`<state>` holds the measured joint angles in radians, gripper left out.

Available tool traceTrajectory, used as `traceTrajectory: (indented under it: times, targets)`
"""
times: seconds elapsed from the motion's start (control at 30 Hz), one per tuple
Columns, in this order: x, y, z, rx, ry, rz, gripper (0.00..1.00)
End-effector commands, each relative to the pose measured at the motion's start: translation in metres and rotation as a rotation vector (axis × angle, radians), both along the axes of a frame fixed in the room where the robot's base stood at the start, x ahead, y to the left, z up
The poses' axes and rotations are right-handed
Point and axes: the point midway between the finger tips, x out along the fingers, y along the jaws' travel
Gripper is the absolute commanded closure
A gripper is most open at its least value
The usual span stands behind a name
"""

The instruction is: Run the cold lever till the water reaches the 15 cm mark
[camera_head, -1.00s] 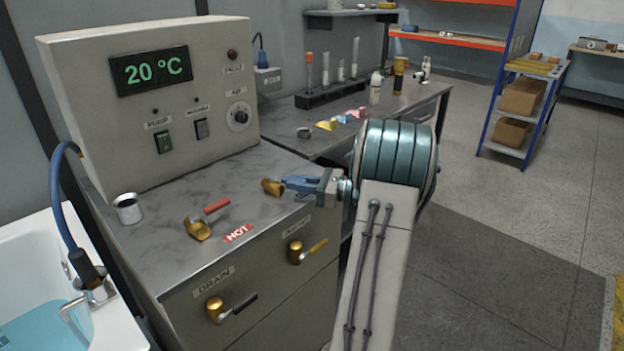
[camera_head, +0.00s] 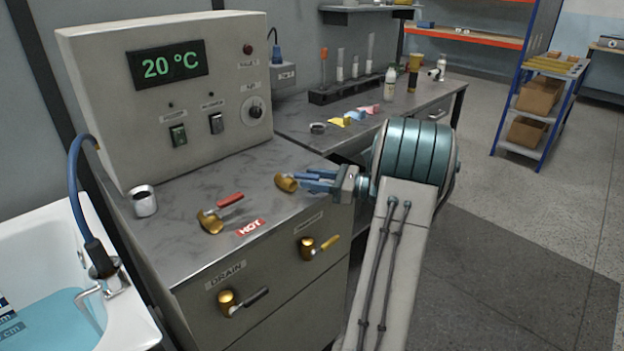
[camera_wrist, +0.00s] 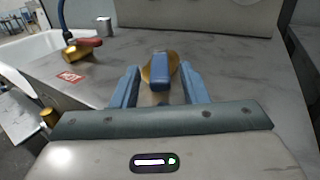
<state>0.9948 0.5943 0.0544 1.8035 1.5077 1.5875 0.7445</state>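The cold lever has a brass body (camera_head: 287,182) on the counter top, and its blue handle (camera_wrist: 160,72) shows in the wrist view. My gripper (camera_head: 312,181) is around the handle. In the wrist view its two blue fingers (camera_wrist: 160,88) stand apart, with a gap visible on each side of the handle. The tub (camera_head: 40,245) at the left holds blue water (camera_head: 50,322). A dark scale with "cm" print (camera_head: 8,327) is cut off by the picture edge, so the level is not readable. The spout (camera_head: 88,291) hangs over the water; no clear stream shows.
The red-handled hot lever (camera_head: 212,220) and a metal cup (camera_head: 143,201) stand on the counter. The drain lever (camera_head: 240,300) and another brass lever (camera_head: 315,247) are on the front. The panel (camera_head: 170,95) reads 20 °C.

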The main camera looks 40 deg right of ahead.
Motion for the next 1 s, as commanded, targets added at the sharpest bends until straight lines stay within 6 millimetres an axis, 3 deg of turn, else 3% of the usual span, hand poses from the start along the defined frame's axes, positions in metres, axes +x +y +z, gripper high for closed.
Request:
traceTrajectory:
  times: [0.5,0.7,1.0]
  targets:
    - [-0.084,-0.068,-0.001,0.001,0.002,-0.004,0.60]
    - [-0.099,-0.080,0.000,0.000,0.001,-0.003,0.60]
    - [-0.102,-0.082,0.000,0.001,0.001,-0.001,0.60]
